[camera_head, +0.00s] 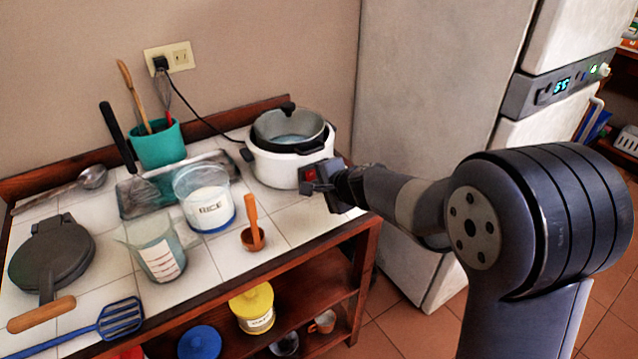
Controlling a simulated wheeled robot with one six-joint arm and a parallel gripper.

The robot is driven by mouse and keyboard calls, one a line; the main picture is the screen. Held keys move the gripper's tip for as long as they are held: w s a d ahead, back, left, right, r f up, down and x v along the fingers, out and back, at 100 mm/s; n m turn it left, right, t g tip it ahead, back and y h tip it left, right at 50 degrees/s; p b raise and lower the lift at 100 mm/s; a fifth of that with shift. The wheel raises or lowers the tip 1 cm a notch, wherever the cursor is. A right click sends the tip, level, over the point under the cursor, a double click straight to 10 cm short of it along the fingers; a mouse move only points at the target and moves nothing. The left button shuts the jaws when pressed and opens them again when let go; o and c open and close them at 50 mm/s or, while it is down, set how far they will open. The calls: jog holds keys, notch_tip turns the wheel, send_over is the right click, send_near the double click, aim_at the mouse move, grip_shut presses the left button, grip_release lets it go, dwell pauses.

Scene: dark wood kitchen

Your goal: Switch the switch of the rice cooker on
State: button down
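The white rice cooker (270,168) stands at the back right of the tiled table. A small red light or switch (310,174) shows on the cooker's front panel. My gripper (316,188) reaches in from the right, right at the panel, just below and beside the red spot. I cannot tell whether it touches the panel. The fingers are small and dark, and their opening is unclear. The gripper hides part of the panel.
A rice container (208,212), a measuring jug (160,255), a small wooden-handled cup (253,236) and a teal utensil pot (160,146) stand left of the cooker. A black cord runs to the wall outlet (170,58). A fridge (430,90) stands behind my arm.

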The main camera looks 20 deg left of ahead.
jog(key=shift+f+b, duration=0.15)
jog(key=shift+b, duration=0.15)
jog(key=shift+f+b, duration=0.1)
jog(key=shift+b, duration=0.35)
jog(key=shift+w+a+b, duration=0.1)
jog(key=shift+b, duration=0.3)
jog(key=shift+r+p, duration=0.25)
jog(key=shift+p, duration=0.05)
jog(key=shift+r, duration=0.1)
jog(key=shift+r+p, duration=0.65)
jog(key=shift+r, duration=0.05)
